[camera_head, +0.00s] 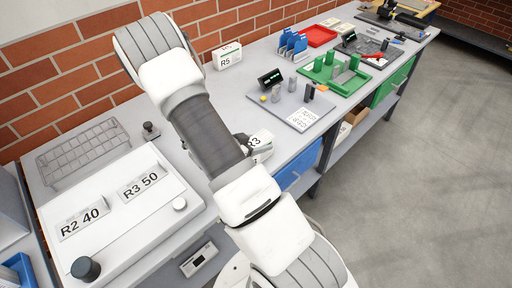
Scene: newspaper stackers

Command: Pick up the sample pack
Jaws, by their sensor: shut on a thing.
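A small white pack (260,138) with a black label, which seems to read R3, shows just right of my arm, over the front part of the bench. My gripper (244,141) is mostly hidden behind my arm; only a dark part shows, against the pack's left side. It is shut on this pack. I cannot tell whether the pack still touches the bench top. Another white pack, marked R5 (227,56), stands by the brick wall, apart from my gripper.
A white unit (110,243) with R2 40 and R3 50 cards and a wire rack (82,150) are at left. A grey tray (270,110) with small items, green fixtures (335,75) and a red tray (317,36) stand farther right. The floor at right is clear.

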